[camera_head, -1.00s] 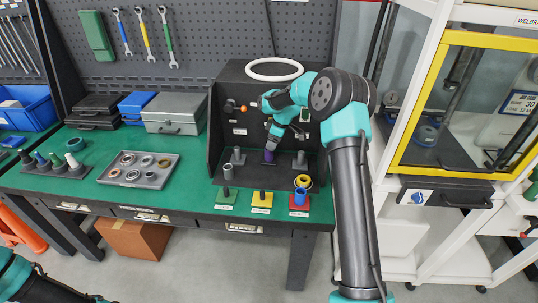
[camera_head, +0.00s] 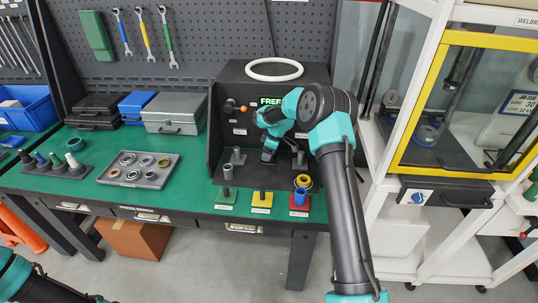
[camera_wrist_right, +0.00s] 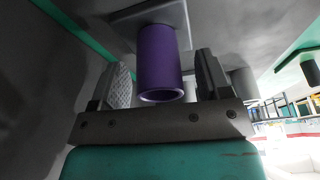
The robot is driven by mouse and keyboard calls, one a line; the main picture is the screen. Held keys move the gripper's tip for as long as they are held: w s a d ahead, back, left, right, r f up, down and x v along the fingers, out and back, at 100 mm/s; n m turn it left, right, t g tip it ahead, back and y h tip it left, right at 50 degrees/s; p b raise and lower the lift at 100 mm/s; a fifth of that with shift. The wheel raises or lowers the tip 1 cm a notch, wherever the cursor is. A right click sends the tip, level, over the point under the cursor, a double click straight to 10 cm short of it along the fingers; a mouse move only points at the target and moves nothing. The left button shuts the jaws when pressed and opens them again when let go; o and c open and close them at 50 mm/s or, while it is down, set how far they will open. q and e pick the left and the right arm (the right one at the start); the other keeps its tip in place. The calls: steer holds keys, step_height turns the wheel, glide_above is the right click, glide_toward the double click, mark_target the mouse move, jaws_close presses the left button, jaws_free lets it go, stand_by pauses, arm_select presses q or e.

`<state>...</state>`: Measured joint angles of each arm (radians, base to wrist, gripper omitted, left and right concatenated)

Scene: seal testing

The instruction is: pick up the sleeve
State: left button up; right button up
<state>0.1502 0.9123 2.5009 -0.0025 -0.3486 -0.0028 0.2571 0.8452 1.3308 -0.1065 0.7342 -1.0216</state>
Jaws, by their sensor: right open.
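The purple sleeve (camera_wrist_right: 163,58) shows in the right wrist view as a hollow tube, its open end towards the camera and its other end at a grey square base (camera_wrist_right: 128,18). My right gripper (camera_wrist_right: 164,76) is open, with one finger on each side of the sleeve. Gaps show between the fingers and the sleeve, so it is not gripped. In the head view my right gripper (camera_head: 268,155) is down inside the dark test booth and hides the sleeve. My left gripper is out of view; only part of my left arm shows at the lower left.
The booth (camera_head: 222,115) has side walls and a top bearing a white ring (camera_head: 274,69). Grey posts (camera_head: 238,156) stand near my right gripper. Green, yellow (camera_head: 262,201) and red stands line the table front. A grey tray (camera_head: 139,170) of rings lies left.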

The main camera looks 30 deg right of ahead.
steer(key=shift+w+a+f, duration=0.1)
steer(key=shift+f, duration=0.35)
steer(key=c, duration=1.2)
steer(key=shift+r, duration=0.1)
step_height(320, 180, up, 10)
steer(key=shift+f, duration=0.1)
stand_by(0.5)
